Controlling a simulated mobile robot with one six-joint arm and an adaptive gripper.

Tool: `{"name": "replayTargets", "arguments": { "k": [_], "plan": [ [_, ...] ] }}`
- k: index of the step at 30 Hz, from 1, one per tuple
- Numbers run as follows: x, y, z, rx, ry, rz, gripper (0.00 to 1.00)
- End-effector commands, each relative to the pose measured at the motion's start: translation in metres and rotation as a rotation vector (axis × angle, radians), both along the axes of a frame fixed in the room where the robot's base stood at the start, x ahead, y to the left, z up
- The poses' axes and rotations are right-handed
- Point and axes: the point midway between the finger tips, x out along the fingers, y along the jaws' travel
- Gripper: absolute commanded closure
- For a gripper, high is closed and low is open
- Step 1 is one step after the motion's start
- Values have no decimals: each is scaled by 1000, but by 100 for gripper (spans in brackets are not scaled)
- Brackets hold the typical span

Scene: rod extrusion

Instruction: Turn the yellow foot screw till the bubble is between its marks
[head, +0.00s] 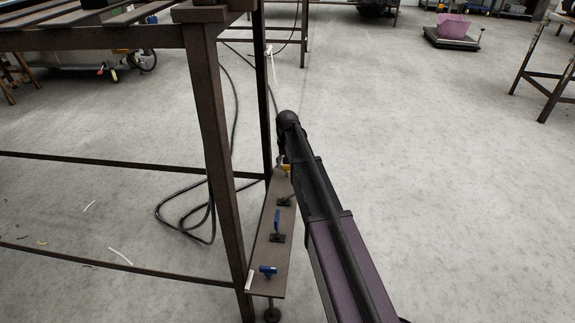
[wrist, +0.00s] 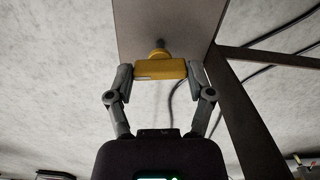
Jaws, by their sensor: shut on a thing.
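The yellow foot screw (wrist: 160,70) is a block-shaped knob on a short stem, under the end of a brown plank (wrist: 165,18) in the wrist view. My gripper (wrist: 161,73) has one finger against each end of the knob and is shut on it. In the head view a bit of the yellow screw (head: 286,168) shows at the far end of the plank (head: 262,245), beside my arm. My arm hides most of the gripper there. I cannot make out the bubble or its marks in either view.
Blue-handled fittings (head: 277,225) stand on the plank, with another blue one (head: 268,270) at its near end. A brown steel frame (head: 215,130) rises close on the left. A black cable (head: 200,225) loops on the floor behind it.

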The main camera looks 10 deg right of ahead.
Motion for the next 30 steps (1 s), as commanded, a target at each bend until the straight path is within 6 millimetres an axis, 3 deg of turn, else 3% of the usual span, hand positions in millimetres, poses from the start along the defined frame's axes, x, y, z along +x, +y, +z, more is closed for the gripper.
{"name": "replayTargets", "arguments": {
  "k": [30],
  "plan": [
    [-1, 0, 0, 0, 2, 921, 79]
  ]
}}
